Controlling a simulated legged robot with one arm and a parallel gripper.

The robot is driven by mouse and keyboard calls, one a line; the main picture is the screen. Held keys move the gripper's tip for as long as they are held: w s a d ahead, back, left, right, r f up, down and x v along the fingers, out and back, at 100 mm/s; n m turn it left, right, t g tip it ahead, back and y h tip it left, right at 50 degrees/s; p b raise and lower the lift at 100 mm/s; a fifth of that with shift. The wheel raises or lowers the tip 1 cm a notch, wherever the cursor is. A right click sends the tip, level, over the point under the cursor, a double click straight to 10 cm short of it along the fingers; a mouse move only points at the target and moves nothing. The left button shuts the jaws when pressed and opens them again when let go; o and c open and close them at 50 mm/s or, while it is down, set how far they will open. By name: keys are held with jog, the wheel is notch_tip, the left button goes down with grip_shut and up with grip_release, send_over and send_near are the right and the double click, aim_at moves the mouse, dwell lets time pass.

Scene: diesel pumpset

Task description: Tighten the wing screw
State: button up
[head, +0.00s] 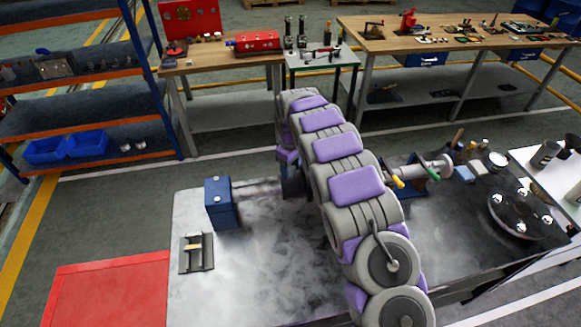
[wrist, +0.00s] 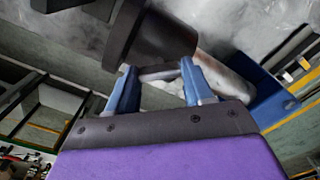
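In the wrist view my gripper (wrist: 158,76) has two blue fingers standing well apart. A short pale grey bar (wrist: 160,72) spans the gap near the fingertips. It may be the wing screw, but its shape is not clear. I cannot tell if the fingers press on its ends. A dark cylinder (wrist: 150,38) lies just beyond the fingertips. In the head view my grey and purple arm reaches up from the bottom right, then bends down over the far edge of the grey table (head: 250,285). The wing screw cannot be made out there, and the fingers are not clear.
On the grey table stand a blue box (head: 221,203) and a small dark holder (head: 196,252). Right of my arm are a grey cylinder part (head: 432,168) and a tray of shiny balls (head: 521,213). Blue shelves (head: 80,120) and workbenches (head: 455,34) stand behind.

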jog(key=c, duration=0.5)
jog(key=m, duration=0.3)
jog(key=shift+m+p, duration=0.3)
jog(key=shift+p, duration=0.05)
jog(key=shift+m, duration=1.9)
jog(key=o, duration=1)
jog(key=shift+o, duration=0.2)
